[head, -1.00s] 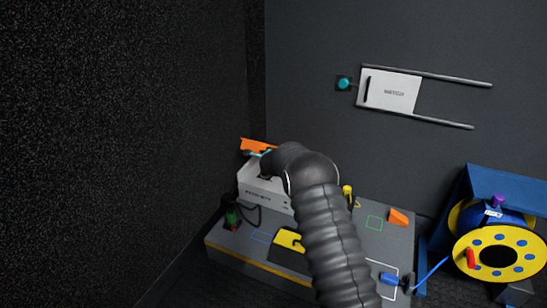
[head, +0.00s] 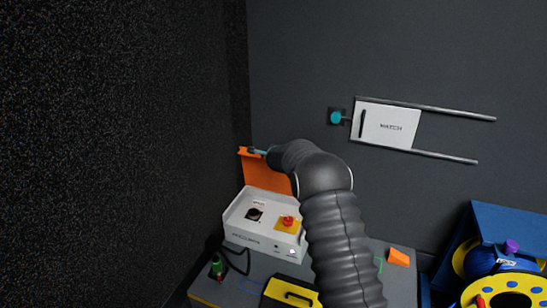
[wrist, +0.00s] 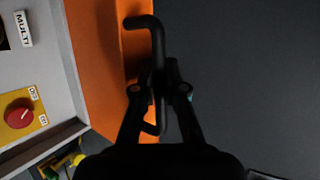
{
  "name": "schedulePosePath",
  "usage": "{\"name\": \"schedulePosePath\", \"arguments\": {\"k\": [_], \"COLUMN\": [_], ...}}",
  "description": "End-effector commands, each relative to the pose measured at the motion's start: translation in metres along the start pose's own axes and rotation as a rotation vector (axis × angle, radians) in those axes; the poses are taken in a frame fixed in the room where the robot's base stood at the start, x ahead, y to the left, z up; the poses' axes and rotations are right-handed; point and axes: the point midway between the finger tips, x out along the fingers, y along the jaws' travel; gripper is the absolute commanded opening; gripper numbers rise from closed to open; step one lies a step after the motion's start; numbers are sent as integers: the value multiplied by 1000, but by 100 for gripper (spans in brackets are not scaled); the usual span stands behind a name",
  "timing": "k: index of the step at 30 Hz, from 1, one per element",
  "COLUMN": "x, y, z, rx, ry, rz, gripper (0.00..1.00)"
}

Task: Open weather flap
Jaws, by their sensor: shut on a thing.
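The orange weather flap (head: 256,170) stands up at the back of a white box in the head view, clear of the box's top. In the wrist view the flap (wrist: 96,70) shows as an orange panel beside the box. My gripper (wrist: 160,92) is shut on a black bent handle (wrist: 157,38) at the flap. In the head view my gripper (head: 259,151) is at the flap's upper edge, partly hidden by my arm. The white box (head: 262,240) has a dark round socket (head: 254,214) and a red knob (head: 288,221) on its uncovered top; the knob also shows in the wrist view (wrist: 18,113).
A grey bench (head: 240,288) carries the box, a yellow case (head: 290,292), a green plug (head: 217,267) and an orange wedge (head: 398,257). A dark wall (head: 120,130) stands close on the left. A sliding white hatch (head: 386,125) is on the back wall; a cable reel (head: 505,290) is at right.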

Motion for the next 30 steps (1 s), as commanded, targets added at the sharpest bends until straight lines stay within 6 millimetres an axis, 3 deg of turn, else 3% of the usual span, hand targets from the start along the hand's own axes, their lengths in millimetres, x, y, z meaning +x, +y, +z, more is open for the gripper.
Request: {"name": "schedulePosePath", "arguments": {"k": [19,21,23,30], "x": [-1,-1,-1,0], "y": [-8,-8,-8,-8], "z": [-9,-9,-11,-18], "rx": [2,2,3,6], "ry": [1,1,3,12], "rz": [-3,-3,-3,-3], "gripper": [0,25,37,37]}}
